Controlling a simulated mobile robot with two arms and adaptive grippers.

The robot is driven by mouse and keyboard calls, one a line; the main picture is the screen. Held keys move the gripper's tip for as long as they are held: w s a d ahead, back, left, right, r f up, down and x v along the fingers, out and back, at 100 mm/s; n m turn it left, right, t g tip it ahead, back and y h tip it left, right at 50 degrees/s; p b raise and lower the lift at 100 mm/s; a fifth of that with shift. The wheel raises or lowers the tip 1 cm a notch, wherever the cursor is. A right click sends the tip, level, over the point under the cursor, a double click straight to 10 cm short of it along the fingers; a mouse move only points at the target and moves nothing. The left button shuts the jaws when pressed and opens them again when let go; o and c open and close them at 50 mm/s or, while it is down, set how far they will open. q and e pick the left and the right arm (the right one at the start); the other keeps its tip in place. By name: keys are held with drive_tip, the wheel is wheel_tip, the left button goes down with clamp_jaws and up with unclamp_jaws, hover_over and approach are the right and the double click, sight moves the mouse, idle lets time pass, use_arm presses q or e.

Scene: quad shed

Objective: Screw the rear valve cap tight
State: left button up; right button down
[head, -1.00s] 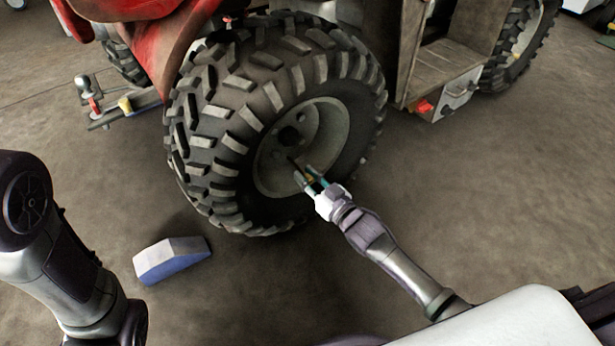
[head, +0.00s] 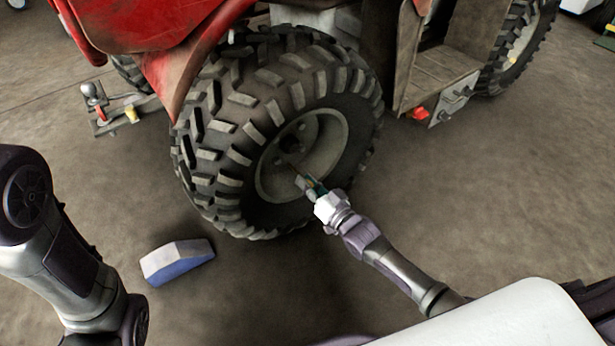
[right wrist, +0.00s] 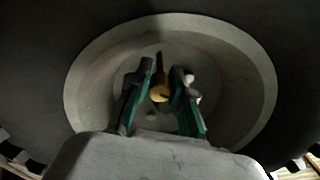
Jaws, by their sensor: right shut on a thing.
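The big knobbly tyre (head: 235,130) stands upright with its grey wheel rim (head: 330,150) facing me. My right gripper (head: 306,186) is at the lower part of the rim; it also shows in the right wrist view (right wrist: 162,92), with its green-sided fingers pointing into the wheel. They are shut on the yellow valve cap (right wrist: 159,94). A dark valve stem (right wrist: 159,63) shows just beyond the cap, apparently in line with it. I cannot tell whether the thread is seated. My left arm stands at the left edge of the head view; its gripper is out of view.
A blue and grey wheel chock (head: 177,261) lies on the floor left of the tyre. The red quad body (head: 160,30) overhangs the wheel.

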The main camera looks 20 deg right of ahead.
drive_tip(key=shift+m+p, duration=0.4)
drive_tip(key=shift+m, duration=0.6)
drive_tip(key=m, duration=0.2)
drive_tip(key=shift+m+p, duration=0.35)
drive_tip(key=shift+m, duration=3.25)
